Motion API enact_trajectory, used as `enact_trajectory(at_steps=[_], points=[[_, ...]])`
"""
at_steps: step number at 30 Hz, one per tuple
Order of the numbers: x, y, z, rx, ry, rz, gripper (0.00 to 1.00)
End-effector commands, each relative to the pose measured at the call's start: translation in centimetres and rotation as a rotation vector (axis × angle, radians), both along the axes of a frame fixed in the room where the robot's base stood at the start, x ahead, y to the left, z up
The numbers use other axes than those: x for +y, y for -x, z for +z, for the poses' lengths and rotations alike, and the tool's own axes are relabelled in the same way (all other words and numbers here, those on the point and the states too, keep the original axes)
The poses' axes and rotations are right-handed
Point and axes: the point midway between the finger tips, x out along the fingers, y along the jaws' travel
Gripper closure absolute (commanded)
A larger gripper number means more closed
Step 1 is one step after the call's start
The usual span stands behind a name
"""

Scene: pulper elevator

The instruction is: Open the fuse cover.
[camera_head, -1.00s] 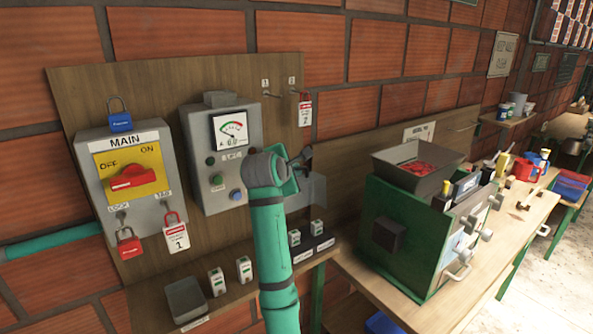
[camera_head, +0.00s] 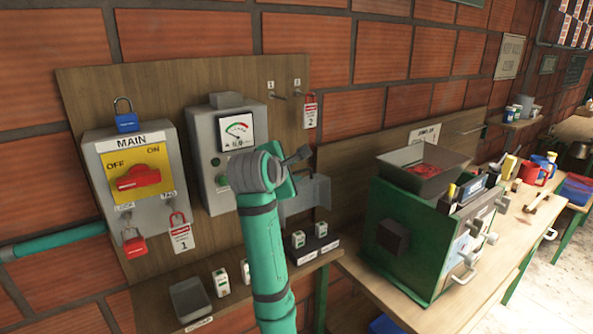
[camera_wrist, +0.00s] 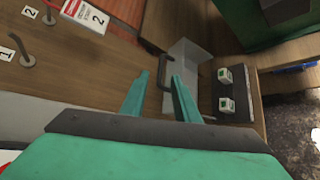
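The fuse cover (camera_head: 308,195) is a pale grey, seemingly see-through box on the wooden board, right of the meter box. My arm hides its left part in the head view. In the wrist view the cover (camera_wrist: 187,65) stands out from the board, with a dark curved handle (camera_wrist: 162,75) on its left. My gripper (camera_wrist: 160,76) is open, with its two teal fingers pointing toward the cover. The handle's lower end shows between the fingertips; I cannot tell whether they touch it.
A meter box (camera_head: 205,150) and a main switch box (camera_head: 137,180) with padlocks are left of my arm. Small fuse blocks (camera_head: 299,239) stand on the shelf below. A green machine (camera_head: 400,240) stands on the bench to the right. Tagged hooks (camera_wrist: 28,55) are near my gripper.

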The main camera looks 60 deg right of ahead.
Motion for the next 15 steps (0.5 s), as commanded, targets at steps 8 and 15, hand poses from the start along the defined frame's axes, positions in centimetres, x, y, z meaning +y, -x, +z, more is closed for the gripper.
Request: enact_trajectory(at_steps=[8,15], points=[[2.9,0.8,1.4,-0.001,0.002,0.002,0.72],[3.2,0.9,1.5,-0.001,0.001,0.002,0.72]])
